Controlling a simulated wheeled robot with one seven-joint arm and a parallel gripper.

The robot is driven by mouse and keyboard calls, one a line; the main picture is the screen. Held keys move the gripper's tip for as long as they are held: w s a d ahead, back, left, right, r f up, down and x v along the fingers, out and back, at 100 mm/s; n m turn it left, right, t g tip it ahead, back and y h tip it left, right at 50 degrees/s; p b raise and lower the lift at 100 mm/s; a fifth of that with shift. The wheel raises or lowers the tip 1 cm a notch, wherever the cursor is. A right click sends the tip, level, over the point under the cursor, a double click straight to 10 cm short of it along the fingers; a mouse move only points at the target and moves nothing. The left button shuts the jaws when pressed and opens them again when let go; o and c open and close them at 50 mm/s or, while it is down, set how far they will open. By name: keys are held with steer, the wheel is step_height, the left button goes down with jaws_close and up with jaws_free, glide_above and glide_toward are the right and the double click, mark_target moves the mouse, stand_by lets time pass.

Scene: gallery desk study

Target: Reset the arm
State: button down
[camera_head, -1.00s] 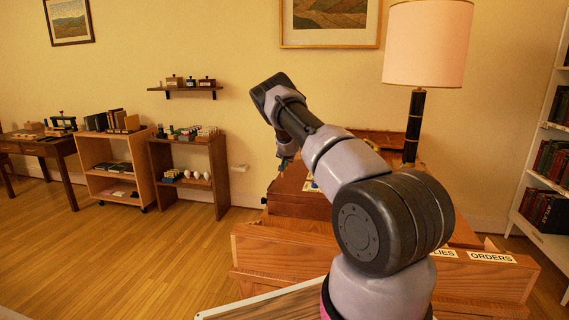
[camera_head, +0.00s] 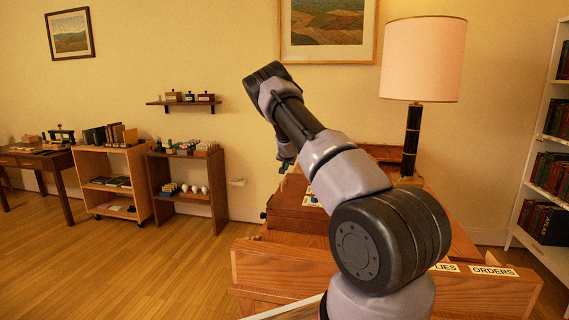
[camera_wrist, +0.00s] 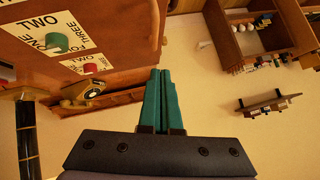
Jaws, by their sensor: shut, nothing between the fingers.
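My gripper (camera_wrist: 160,100) shows in the wrist view with its two green fingers together and nothing between them. In the head view my gripper (camera_head: 285,155) is a small green shape beside the wooden desk (camera_head: 290,222), partly hidden by my arm. My arm is raised and bent over the desk, with its elbow high.
A lamp (camera_head: 422,60) stands on the desk at right. A white bookcase (camera_head: 545,150) is at far right. The floor (camera_head: 110,270) at left is clear.

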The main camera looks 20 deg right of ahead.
steer(key=s+a+r+y, duration=0.2)
steer(key=s+a+r, duration=0.4)
steer(key=s+r, duration=0.35)
steer(key=s+a+r+n+y, duration=0.1)
steer(key=s+a+r+y, duration=0.3)
steer(key=s+r, duration=0.5)
steer(key=s+a+r+y, duration=0.1)
steer(key=s+a+r, duration=0.6)
steer(key=r, duration=0.4)
steer(key=s+a+r+n+g, duration=0.1)
steer(key=s+a+r, duration=0.15)
steer(key=s, duration=0.65)
steer(key=s+a+r+n, duration=0.1)
steer(key=s+a+r, duration=0.15)
steer(key=s, duration=0.55)
steer(key=s+f+n+g+h, duration=0.1)
steer(key=s+f+h, duration=0.1)
steer(key=s, duration=1.3)
steer(key=shift+s+d+f, duration=0.2)
steer(key=shift+s+f, duration=0.15)
steer(key=shift+f, duration=0.2)
